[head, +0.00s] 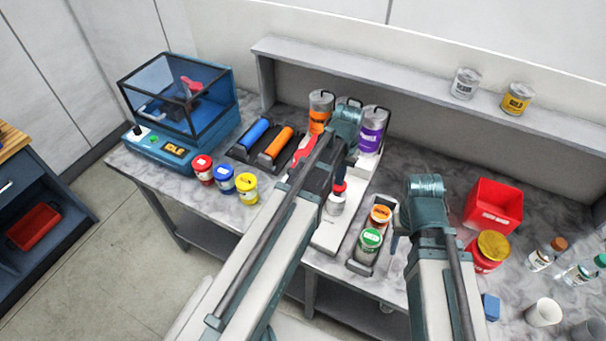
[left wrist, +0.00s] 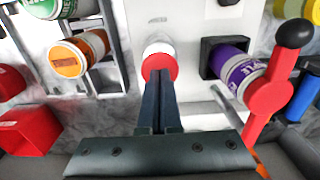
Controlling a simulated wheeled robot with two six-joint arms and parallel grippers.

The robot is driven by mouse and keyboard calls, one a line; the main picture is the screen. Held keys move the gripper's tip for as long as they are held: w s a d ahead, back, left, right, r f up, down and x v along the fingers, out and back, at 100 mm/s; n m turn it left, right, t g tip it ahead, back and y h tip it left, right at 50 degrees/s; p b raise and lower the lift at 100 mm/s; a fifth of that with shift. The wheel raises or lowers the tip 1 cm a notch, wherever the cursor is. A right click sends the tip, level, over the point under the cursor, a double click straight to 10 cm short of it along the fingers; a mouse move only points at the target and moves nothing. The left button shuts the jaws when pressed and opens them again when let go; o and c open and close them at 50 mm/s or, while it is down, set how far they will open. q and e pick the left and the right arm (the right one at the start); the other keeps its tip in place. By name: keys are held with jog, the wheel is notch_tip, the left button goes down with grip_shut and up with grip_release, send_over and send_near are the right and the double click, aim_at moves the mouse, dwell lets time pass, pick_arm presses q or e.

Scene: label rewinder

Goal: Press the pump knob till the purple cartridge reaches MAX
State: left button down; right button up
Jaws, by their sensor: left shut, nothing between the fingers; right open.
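The pump with a red knob (head: 339,187) stands on a white base at the middle of the bench. The knob also shows in the left wrist view (left wrist: 160,67). My left gripper (head: 341,174) is shut and empty, its tips at the knob; I cannot tell whether they touch it. It also shows in the left wrist view (left wrist: 160,78). The purple cartridge (head: 371,132) stands behind the pump; in the left wrist view (left wrist: 236,70) it sits in a dark holder. No MAX mark is readable. My right gripper (head: 397,242) is open, partly hidden by its arm.
A red lever with a black ball (left wrist: 270,98) is beside the purple cartridge. Orange and green jars (head: 369,243) stand in a tray right of the pump. A red bin (head: 494,204) is further right. A blue machine (head: 180,110) is at left.

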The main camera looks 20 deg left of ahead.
pick_arm(q)
jog(key=shift+r+p, duration=1.85)
jog(key=shift+f, duration=0.15)
jog(key=shift+f+b, duration=1.55)
jog(key=shift+b, duration=0.15)
jog(key=shift+f, duration=0.1)
jog(key=shift+r+p, duration=1.7)
jog(key=shift+r, duration=0.1)
notch_tip(320, 180, up, 6)
jog(key=p, duration=0.6)
